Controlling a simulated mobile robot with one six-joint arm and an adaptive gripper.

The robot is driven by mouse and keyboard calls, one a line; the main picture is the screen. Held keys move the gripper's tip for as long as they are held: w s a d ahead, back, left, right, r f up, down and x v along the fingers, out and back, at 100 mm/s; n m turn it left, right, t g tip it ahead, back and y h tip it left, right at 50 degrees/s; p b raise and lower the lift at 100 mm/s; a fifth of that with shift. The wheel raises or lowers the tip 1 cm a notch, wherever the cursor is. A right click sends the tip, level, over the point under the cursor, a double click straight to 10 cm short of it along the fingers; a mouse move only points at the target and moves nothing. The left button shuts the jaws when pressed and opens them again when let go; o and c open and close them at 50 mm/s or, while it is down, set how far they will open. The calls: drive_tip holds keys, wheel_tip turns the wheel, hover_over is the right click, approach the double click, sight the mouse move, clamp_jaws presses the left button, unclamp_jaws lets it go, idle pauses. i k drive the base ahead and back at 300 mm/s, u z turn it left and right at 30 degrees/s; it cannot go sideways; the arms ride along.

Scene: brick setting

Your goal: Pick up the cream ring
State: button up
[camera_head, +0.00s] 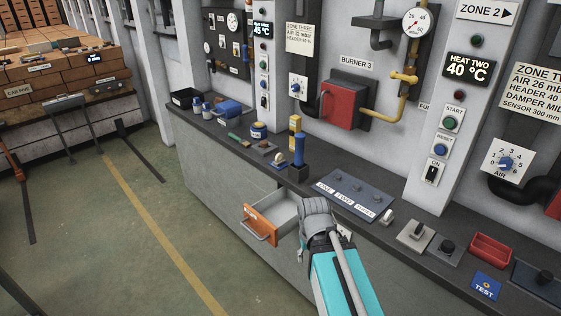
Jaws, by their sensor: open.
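A small cream, rounded piece that looks like the cream ring (386,217) is on the dark counter, just right of the grey plate with three labelled knobs. It is too small to make out its hole. My gripper (316,211) is at the end of my teal arm, in front of the counter edge and over the open drawer, left of the cream piece and apart from it. Its fingers are hard to make out, and nothing shows held in it.
An orange-fronted drawer (262,222) stands open below the counter (225,128). A blue-handled upright tool (299,153) stands left of the knob plate (352,196). Right of the cream piece are a switch box (416,236) and a red tray (490,250).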

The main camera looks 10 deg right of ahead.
sight(279, 161)
drive_tip(key=u, duration=0.05)
drive_tip(key=i, duration=0.9)
drive_tip(key=z, duration=0.05)
